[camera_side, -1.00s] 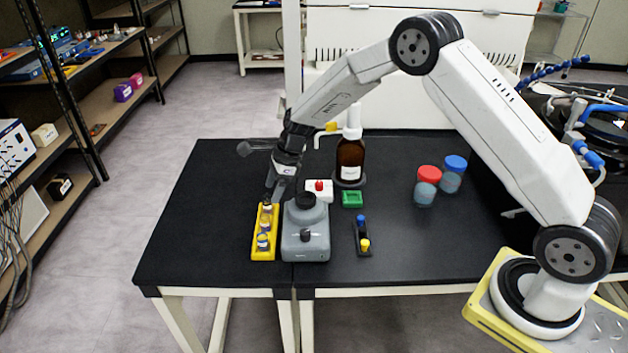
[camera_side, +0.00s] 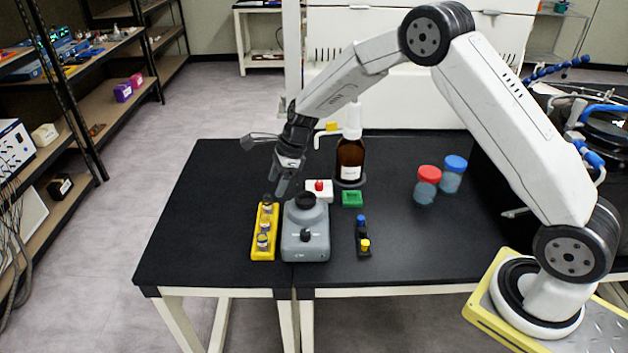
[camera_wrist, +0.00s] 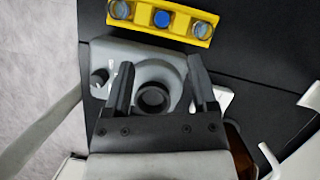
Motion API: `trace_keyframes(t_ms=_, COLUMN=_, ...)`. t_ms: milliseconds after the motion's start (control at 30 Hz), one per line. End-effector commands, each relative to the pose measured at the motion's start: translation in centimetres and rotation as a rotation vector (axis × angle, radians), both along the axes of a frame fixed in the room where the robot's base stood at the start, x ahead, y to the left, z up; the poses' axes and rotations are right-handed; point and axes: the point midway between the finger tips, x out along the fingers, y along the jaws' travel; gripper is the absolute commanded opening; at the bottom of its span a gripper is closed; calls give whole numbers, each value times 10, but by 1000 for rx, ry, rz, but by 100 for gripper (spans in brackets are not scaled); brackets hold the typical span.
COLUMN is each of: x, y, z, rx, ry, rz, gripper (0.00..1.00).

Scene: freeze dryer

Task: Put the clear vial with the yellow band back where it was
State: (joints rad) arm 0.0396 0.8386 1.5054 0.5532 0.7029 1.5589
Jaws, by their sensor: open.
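A yellow rack (camera_side: 257,250) stands at the left of the table, and it also shows at the top of the wrist view (camera_wrist: 142,24). Several small vials stand in it in a row; a clear one (camera_side: 267,204) is at its far end. No yellow band can be made out on any vial at this size. In the wrist view a blue-topped vial (camera_wrist: 162,18) sits between two clear ones. My gripper (camera_side: 280,192) is open and empty, above and behind the rack. In the wrist view its spread fingers (camera_wrist: 160,72) hang over a grey device.
The grey device (camera_side: 306,245) with a dark round top stands close right of the rack. Nearby are a red-button box (camera_side: 319,191), a green block (camera_side: 352,199), a small dark holder (camera_side: 363,244) and a brown bottle (camera_side: 350,158). Two capped jars stand farther right. The table's left side is clear.

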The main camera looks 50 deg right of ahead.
Motion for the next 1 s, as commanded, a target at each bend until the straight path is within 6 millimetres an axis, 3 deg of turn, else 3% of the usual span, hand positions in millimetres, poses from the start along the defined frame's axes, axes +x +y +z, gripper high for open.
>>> trace_keyframes(t_ms=167, x=-16, y=-3, z=11, rx=-58, ry=-42, rz=125, gripper=74)
trace_keyframes(t_ms=367, x=-55, y=-11, z=30, rx=-180, ry=-124, rz=416, gripper=74)
trace_keyframes(t_ms=700, x=-145, y=-25, z=58, rx=-408, ry=-257, rz=1056, gripper=74)
trace_keyframes(t_ms=1000, x=-227, y=-34, z=68, rx=-566, ry=-340, rz=1625, gripper=74)
